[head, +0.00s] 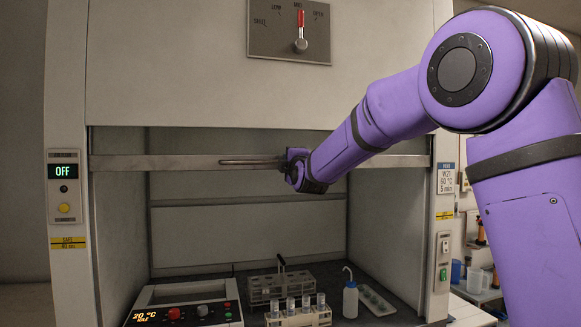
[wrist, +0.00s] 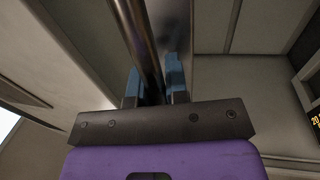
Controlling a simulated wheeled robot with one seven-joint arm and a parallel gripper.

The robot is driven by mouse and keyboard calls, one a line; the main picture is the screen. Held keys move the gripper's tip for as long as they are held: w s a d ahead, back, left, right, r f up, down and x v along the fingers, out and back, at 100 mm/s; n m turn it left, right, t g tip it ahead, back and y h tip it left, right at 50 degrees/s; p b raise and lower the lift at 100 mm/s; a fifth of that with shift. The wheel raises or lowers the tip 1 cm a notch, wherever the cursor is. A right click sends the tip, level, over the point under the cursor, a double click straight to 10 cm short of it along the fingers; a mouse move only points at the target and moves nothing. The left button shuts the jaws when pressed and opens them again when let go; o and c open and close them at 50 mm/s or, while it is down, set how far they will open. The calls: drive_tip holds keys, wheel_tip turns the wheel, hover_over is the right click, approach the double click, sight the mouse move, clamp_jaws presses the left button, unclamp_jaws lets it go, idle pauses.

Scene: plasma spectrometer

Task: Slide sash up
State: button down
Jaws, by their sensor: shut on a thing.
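The sash (head: 200,60) is a pale panel across the upper part of the fume hood. Its lower edge is a metal rail (head: 130,162), and the hood is open below it. A long thin handle bar (head: 240,161) runs along the rail. My gripper (head: 290,160) is at the right part of this bar, mostly hidden by my wrist in the head view. In the wrist view, the blue fingers of my gripper (wrist: 155,85) stand on both sides of the metal bar (wrist: 136,35) and are shut on it.
Inside the hood are a hot plate (head: 185,305) reading 20 °C, racks with vials (head: 298,312), a wash bottle (head: 350,295) and a tray (head: 376,299). A panel with a red lever (head: 300,30) is above. The left display (head: 65,171) reads OFF.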

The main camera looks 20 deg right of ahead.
drive_tip(key=c, duration=1.4)
unclamp_jaws()
drive_tip(key=s+f, duration=0.2)
drive_tip(key=s, duration=0.8)
drive_tip(key=shift+s, duration=0.3)
drive_tip(key=shift+f, duration=0.1)
drive_tip(key=s+d+f+m+g, duration=0.2)
drive_tip(key=s+f+m+g, duration=0.3)
drive_tip(key=s, duration=0.8)
drive_tip(key=s+d+f+m+g, duration=0.2)
drive_tip(key=s+f+m+g, duration=0.3)
drive_tip(key=s, duration=0.8)
drive_tip(key=s+d+f+m+g, duration=0.3)
drive_tip(key=s+f+m+g, duration=0.2)
drive_tip(key=s, duration=0.8)
wheel_tip(320, 180, down, 2)
drive_tip(key=m, duration=0.3)
drive_tip(key=shift+s, duration=0.35)
